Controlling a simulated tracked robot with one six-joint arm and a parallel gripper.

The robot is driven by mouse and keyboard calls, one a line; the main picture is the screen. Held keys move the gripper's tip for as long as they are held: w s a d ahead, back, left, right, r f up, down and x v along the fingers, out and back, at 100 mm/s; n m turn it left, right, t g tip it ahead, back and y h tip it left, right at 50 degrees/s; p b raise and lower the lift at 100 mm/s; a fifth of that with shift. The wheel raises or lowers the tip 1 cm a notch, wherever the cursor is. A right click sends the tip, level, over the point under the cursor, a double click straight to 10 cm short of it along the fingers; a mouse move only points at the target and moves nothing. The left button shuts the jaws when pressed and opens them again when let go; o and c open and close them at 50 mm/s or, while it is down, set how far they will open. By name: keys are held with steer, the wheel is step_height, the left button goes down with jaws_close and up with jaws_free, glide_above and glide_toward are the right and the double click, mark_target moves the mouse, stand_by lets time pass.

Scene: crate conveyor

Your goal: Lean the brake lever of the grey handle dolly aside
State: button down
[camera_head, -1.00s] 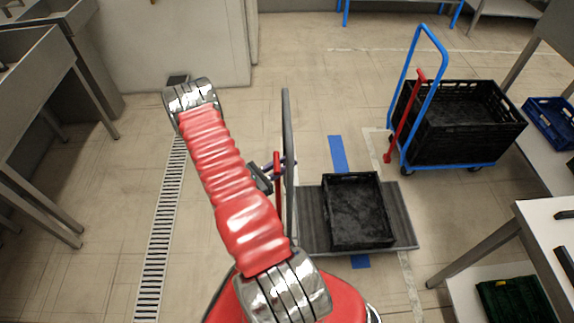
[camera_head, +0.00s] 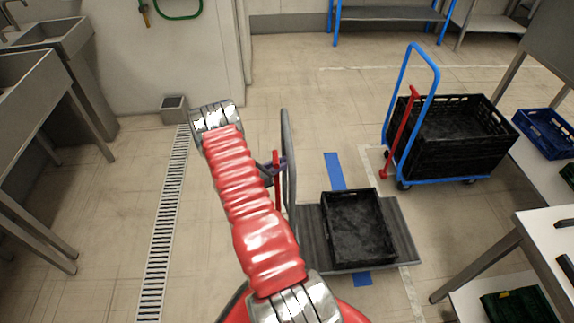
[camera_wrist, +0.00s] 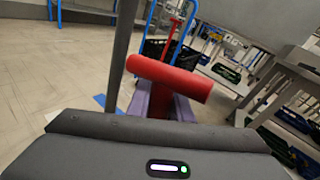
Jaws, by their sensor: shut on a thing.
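The grey handle dolly (camera_head: 405,240) stands on the floor at the centre, its grey handle (camera_head: 288,150) upright at its left end. A black crate (camera_head: 358,228) sits on its deck. Its red brake lever (camera_head: 277,192) stands close to upright beside the handle, its lower part partly hidden by my arm. My gripper (camera_head: 275,166) is shut on the upper part of the lever. In the wrist view the purple fingers (camera_wrist: 160,103) close on the lever just below its red crossbar (camera_wrist: 170,78), which looks tilted there. The grey handle (camera_wrist: 120,55) passes close at the left.
A blue handle dolly (camera_head: 443,180) with black crates (camera_head: 455,145) and its own red lever (camera_head: 402,130) stands at the right rear. A table (camera_head: 548,235) is at the right front. Sinks stand at the left. Open floor and a drain grate (camera_head: 163,235) lie left of the dolly.

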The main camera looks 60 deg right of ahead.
steer(key=shift+w+d, duration=0.25)
steer(key=shift+w, duration=0.25)
steer(key=c, duration=1.6)
jaws_free()
steer(key=shift+a, duration=0.1)
steer(key=v, duration=1.3)
steer(key=shift+a, duration=0.35)
